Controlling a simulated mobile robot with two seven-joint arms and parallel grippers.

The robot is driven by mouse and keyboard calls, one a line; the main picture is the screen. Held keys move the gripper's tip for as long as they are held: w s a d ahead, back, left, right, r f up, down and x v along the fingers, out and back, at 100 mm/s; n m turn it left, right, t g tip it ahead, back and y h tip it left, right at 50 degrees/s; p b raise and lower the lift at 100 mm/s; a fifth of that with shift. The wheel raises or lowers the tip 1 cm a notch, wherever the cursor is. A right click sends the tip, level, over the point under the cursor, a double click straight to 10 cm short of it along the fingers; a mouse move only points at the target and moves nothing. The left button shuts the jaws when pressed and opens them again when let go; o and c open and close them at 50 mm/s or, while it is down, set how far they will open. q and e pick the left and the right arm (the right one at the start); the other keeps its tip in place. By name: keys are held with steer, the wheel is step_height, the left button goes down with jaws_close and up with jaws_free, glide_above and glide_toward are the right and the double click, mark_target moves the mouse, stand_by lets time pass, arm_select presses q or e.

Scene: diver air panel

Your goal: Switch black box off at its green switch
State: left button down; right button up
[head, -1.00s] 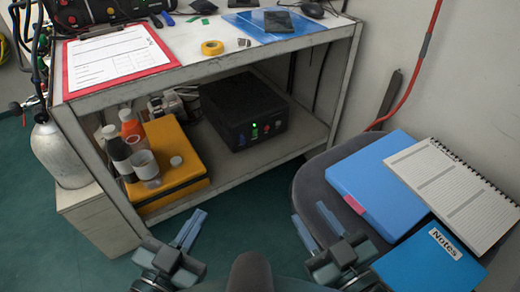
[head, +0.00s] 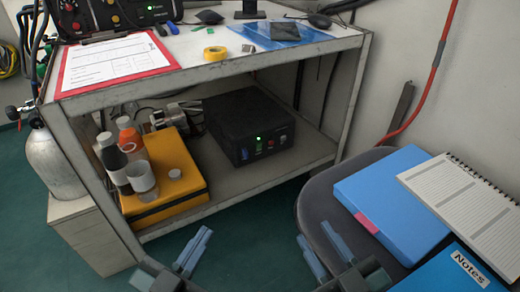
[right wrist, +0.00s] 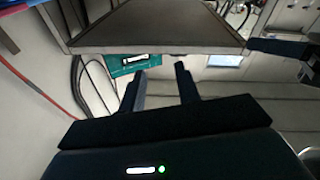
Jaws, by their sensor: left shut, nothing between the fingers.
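The black box (head: 248,118) sits on the lower shelf of the bench, its front facing me. A small green light (head: 259,139) glows on its front. Below the light is the green switch (head: 258,153), with a blue and a red control beside it. The switch's position is too small to tell. My left gripper (head: 196,248) is shut and empty, in front of and below the shelf, apart from the box. My right gripper (head: 312,257) is open and empty beside the chair; its parted fingers also show in the right wrist view (right wrist: 160,88).
A yellow case (head: 165,172) with bottles and a cup stands left of the box. A grey chair (head: 312,203) with blue folders (head: 392,195) and a notebook (head: 462,200) is at right. A gas cylinder (head: 55,163) stands at left. Green floor before the shelf is clear.

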jaws_close()
stand_by(1.5)
